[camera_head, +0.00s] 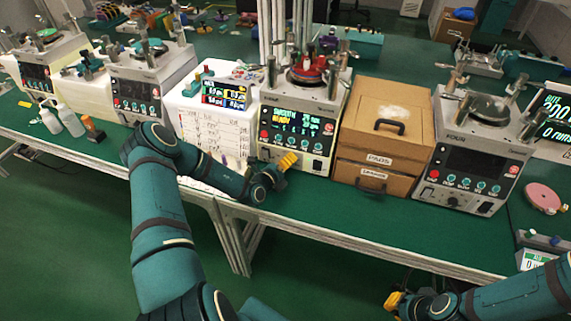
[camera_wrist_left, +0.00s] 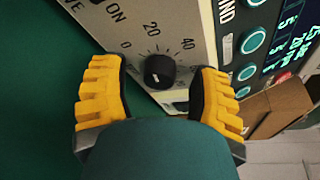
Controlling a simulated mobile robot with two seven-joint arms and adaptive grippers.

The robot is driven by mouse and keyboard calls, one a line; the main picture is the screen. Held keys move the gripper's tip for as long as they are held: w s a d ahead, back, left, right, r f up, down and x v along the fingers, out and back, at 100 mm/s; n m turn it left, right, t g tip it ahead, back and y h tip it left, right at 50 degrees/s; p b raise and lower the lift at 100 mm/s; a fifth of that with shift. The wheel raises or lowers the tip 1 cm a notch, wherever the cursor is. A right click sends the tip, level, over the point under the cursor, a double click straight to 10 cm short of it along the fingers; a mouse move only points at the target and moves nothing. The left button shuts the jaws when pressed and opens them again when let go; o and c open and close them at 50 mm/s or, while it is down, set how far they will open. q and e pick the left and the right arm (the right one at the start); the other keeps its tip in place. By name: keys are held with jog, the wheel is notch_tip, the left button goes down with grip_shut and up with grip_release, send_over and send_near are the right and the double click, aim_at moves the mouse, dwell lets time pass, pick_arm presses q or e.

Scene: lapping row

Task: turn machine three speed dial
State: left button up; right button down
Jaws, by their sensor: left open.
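Machine three (camera_head: 297,125) stands mid-bench, with a lit display reading "READY" and a row of round buttons. Its speed dial (camera_wrist_left: 159,70) is a small black knob with a white pointer mark on a grey panel, within a printed scale showing 0, 20 and 40. My left gripper (camera_head: 280,168) is in front of the machine's lower front. In the left wrist view its yellow fingers (camera_wrist_left: 157,88) are open, one on each side of the dial, with gaps visible. I cannot tell the dial clearly in the head view. My right gripper (camera_head: 395,301) is low, in front of the bench.
A cardboard drawer box (camera_head: 385,125) stands right of machine three, with machine four (camera_head: 465,160) beyond it. A white board with tables (camera_head: 213,130) is on the left. White bottles (camera_head: 70,120) stand further left. The bench front strip (camera_head: 400,228) is clear.

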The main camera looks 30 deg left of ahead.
pick_arm(q)
jog(key=shift+o, duration=0.2)
grip_shut()
